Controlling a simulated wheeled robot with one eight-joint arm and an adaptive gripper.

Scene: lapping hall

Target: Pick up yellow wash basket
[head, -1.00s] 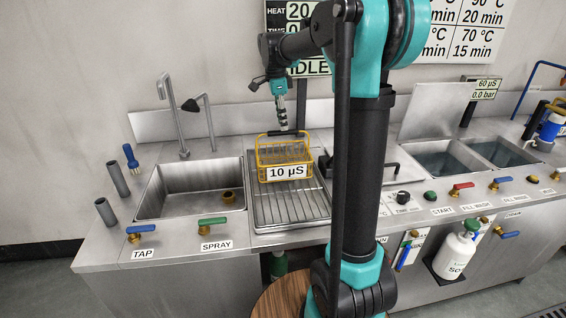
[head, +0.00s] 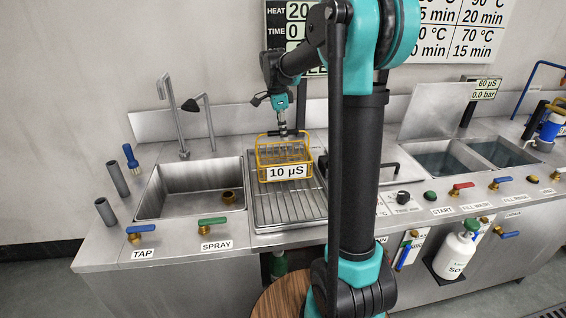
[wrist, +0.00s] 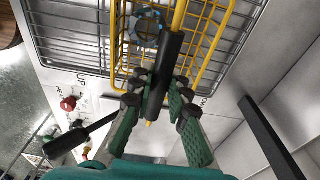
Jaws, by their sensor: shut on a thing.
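The yellow wash basket (head: 262,160) is a wire basket with a white "10 µS" plate on its front. It stands on, or just above, the ribbed drainboard right of the sink; I cannot tell which. My gripper (head: 285,131) is above it, pointing down at its dark handle. In the wrist view my gripper (wrist: 163,92) has its green-padded fingers closed on the black handle bar, and the yellow wires of the basket (wrist: 222,38) spread beyond it. A round blue-grey part (wrist: 146,28) shows inside the basket.
The sink (head: 195,190) with two taps lies left of the ribbed drainboard (head: 285,212). Two open tanks (head: 450,160) are at the right. Colored valve levers and a white bottle (head: 460,252) line the front. My arm hides part of the counter.

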